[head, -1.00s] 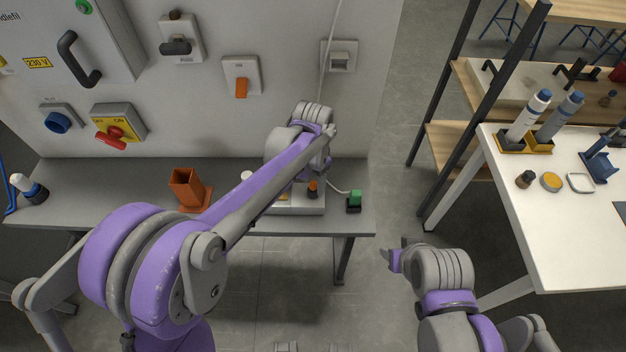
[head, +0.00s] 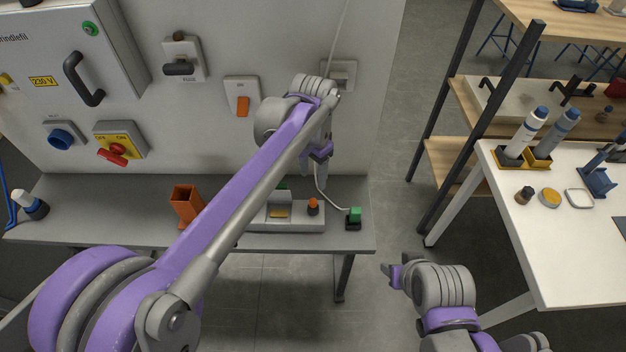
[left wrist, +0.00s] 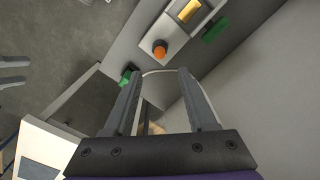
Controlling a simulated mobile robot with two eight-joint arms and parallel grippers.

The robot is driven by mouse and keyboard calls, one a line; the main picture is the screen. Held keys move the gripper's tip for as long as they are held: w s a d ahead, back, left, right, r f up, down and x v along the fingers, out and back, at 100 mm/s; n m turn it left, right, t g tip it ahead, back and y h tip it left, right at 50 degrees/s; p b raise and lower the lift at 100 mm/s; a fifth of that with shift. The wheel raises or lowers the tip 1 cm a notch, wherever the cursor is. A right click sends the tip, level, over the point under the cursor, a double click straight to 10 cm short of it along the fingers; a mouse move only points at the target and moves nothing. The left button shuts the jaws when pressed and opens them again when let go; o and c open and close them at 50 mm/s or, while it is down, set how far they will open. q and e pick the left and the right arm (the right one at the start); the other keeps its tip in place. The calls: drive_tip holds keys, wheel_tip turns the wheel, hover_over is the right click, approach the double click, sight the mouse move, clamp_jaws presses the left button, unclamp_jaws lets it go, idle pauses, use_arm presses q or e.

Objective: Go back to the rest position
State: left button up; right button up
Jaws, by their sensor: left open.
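My left arm reaches across the head view from the lower left. Its left gripper (head: 318,180) hangs over the right part of the grey bench (head: 120,222), near the white box. In the left wrist view the left gripper (left wrist: 158,75) is open, its two grey fingers apart with nothing held between them. My right arm is at the lower right, and its right gripper (head: 393,272) is over the floor, apart from the bench and the white table. Its fingers do not show clearly.
A white box with an orange knob (head: 313,206), a green block (head: 354,215) with a cable and an orange holder (head: 185,206) stand on the bench. The wall panel (head: 210,30) rises behind. The white table (head: 545,255) is at the right. Open floor lies between.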

idle(0.5)
use_arm(q)
drive_tip(key=s+a+f+n+t, duration=0.2)
drive_tip(key=s+a+f+n, duration=0.1)
drive_tip(key=s+a, duration=0.5)
drive_tip(key=s+a+f+n+t, duration=0.3)
drive_tip(key=s+a+n, duration=0.3)
drive_tip(key=s+a, duration=0.3)
drive_tip(key=s, duration=0.3)
drive_tip(key=shift+s+a+f+t, duration=0.15)
drive_tip(key=shift+t, duration=0.15)
